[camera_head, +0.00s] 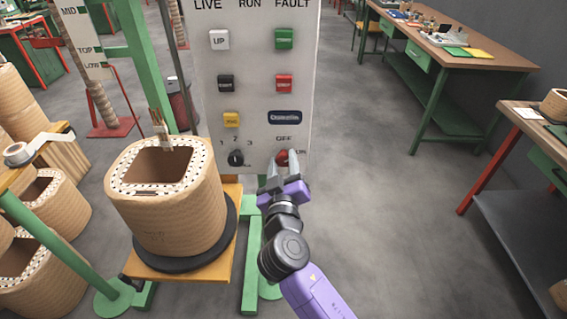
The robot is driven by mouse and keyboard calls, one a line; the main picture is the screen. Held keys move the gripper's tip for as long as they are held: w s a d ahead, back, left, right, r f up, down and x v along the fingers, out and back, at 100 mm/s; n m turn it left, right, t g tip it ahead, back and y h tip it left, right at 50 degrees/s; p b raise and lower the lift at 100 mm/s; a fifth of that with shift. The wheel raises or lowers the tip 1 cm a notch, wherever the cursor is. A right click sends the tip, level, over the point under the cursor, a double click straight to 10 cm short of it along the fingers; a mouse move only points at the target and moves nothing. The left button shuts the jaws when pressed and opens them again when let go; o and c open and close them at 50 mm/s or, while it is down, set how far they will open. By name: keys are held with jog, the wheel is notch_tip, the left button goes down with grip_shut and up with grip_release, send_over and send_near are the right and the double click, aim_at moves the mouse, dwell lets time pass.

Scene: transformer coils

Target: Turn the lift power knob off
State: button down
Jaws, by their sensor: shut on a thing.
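The lift's control panel (255,60) is a pale upright box with LIVE, RUN and FAULT lettering along its top. The red power knob (282,156) sits at its lower right, under the OFF label. My gripper (282,164) is at this knob, with its grey fingers shut on it. The fingers cover part of the knob, so I cannot tell which way it points. A black selector knob (236,158), marked 1, 2, 3, is just left of my gripper.
A large wound coil (170,215) stands on a yellow platform (185,268) at left, close to my arm. More coils (50,205) fill the far left. Workbenches (480,62) line the right. The grey floor between is clear.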

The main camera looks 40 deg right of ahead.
jog(key=n+p, duration=0.1)
jog(key=n, duration=0.5)
jog(key=shift+a+n, duration=0.15)
jog(key=shift+n, duration=0.15)
jog(key=n+p, duration=0.2)
jog(key=n, duration=0.3)
jog(key=shift+f+p, duration=0.15)
jog(key=shift+p, duration=0.15)
jog(key=shift+n, duration=0.3)
jog(key=c, duration=0.9)
grip_release()
jog(key=shift+b+v, duration=0.6)
jog(key=shift+v, duration=3.25)
